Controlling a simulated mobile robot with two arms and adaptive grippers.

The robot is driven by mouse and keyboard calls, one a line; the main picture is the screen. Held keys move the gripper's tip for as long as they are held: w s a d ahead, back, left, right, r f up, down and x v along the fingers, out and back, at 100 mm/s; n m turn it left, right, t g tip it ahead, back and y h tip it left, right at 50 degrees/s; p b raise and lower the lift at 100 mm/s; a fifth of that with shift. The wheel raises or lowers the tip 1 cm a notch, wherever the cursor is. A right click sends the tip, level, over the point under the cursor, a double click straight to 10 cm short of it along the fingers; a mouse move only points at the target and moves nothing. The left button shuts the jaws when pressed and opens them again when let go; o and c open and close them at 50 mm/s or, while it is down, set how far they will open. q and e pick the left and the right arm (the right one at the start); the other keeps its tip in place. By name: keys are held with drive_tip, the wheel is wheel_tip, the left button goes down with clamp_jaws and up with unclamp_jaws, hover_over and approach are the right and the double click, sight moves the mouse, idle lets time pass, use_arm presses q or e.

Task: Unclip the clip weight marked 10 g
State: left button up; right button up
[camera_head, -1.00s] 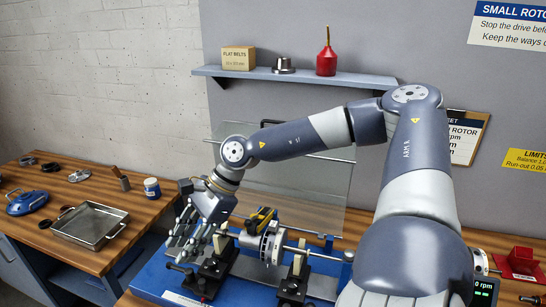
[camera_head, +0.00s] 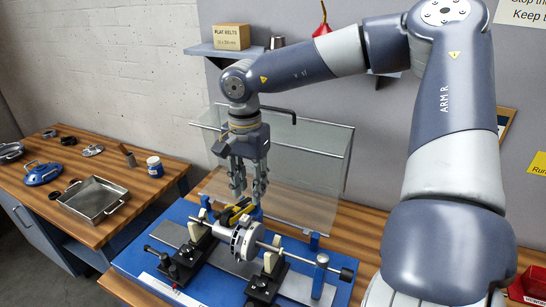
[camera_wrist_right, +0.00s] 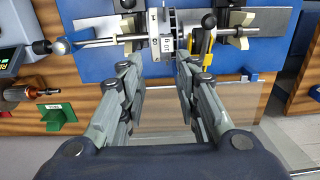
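The pale metal rotor (camera_head: 245,238) sits on its shaft across two dark stands on a blue base. In the right wrist view, the rotor (camera_wrist_right: 166,20) is ahead, and a small pale marked block (camera_wrist_right: 167,44) shows on its near side. Its marking is too small to read surely, so I cannot tell whether it is the 10 g clip weight. My right gripper (camera_head: 248,198) points down just above and behind the rotor. In the wrist view, the gripper (camera_wrist_right: 160,68) has its fingers wide apart with nothing between them. My left gripper is out of view.
A yellow and black part (camera_head: 236,208) stands close beside the rotor, near the right gripper's fingers; it also shows in the wrist view (camera_wrist_right: 207,40). A clear guard panel (camera_head: 310,165) stands behind. A metal tray (camera_head: 93,199) lies on the left bench.

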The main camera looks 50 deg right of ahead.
sight(244, 218)
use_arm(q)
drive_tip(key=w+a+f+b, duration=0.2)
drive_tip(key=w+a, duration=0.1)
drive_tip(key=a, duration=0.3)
use_arm(e)
drive_tip(key=a+f, duration=0.1)
drive_tip(key=w+a+f, duration=0.1)
drive_tip(key=f, duration=0.1)
drive_tip(key=shift+a+f, duration=0.15)
drive_tip(key=shift+a, duration=0.05)
drive_tip(key=f+b, duration=0.1)
drive_tip(key=d+f+b, duration=0.1)
drive_tip(key=f, duration=0.1)
drive_tip(key=shift+s, duration=0.15)
drive_tip(key=shift+f+b, duration=0.7)
drive_tip(key=shift+b, duration=0.25)
drive_tip(key=shift+f, duration=0.1)
drive_tip(key=shift+a, duration=0.1)
drive_tip(key=shift+c, duration=1.1)
drive_tip(key=c, duration=0.5)
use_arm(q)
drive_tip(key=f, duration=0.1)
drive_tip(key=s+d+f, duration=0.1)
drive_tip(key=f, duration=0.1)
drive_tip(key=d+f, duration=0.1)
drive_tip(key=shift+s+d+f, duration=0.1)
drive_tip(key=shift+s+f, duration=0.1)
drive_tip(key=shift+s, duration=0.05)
